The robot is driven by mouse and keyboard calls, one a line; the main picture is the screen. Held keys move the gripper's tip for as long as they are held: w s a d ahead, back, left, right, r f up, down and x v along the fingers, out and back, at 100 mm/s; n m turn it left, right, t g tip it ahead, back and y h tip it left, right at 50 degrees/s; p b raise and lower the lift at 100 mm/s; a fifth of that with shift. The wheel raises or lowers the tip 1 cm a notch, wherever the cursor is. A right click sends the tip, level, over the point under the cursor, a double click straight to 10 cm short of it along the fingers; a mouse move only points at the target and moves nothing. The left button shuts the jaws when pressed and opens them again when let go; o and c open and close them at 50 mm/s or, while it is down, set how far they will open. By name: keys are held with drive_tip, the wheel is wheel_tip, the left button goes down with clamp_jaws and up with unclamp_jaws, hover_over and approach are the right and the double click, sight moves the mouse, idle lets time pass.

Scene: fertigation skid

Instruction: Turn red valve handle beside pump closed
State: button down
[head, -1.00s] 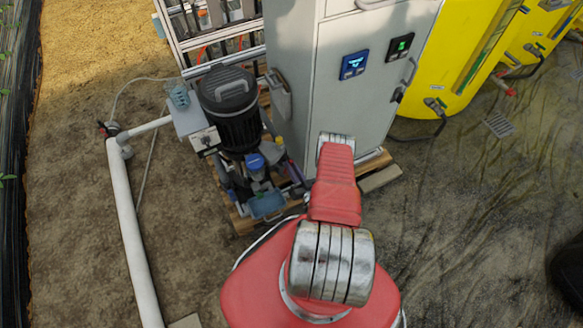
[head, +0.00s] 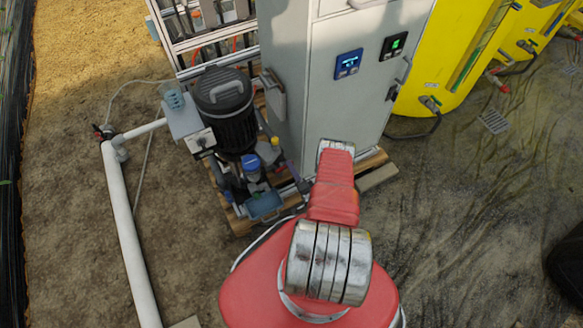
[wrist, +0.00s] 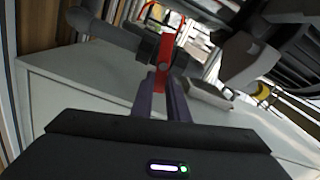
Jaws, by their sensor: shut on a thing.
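The red valve handle (wrist: 165,58) shows in the wrist view as an upright flat lever in front of a dark grey pipe fitting (wrist: 147,46). My gripper (wrist: 164,84) has its two dark purple fingers shut on the lower end of the handle. The top of the handle stands clear of the fingers. In the head view the pump (head: 226,108) is a black ribbed motor left of the grey cabinet. I cannot make out the handle in the head view, and my red arm covers part of the area to the right of the pump.
The grey cabinet (head: 345,105) stands close to the right of the pump, on a wooden pallet (head: 372,163). A white pipe (head: 125,215) runs along the ground at left. Yellow tanks (head: 440,55) stand at the back right. Dark pipework crowds the wrist view's upper right.

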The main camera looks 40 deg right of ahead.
drive_tip(key=shift+d+f+m, duration=0.15)
drive_tip(key=shift+f+m, duration=0.05)
drive_tip(key=shift+m, duration=0.6)
drive_tip(key=shift+d+f+m, duration=0.15)
drive_tip(key=shift+f+m, duration=0.05)
drive_tip(key=shift+m, duration=0.6)
drive_tip(key=c, duration=1.7)
unclamp_jaws()
drive_tip(key=shift+a, duration=0.15)
drive_tip(key=shift+r, duration=4.9)
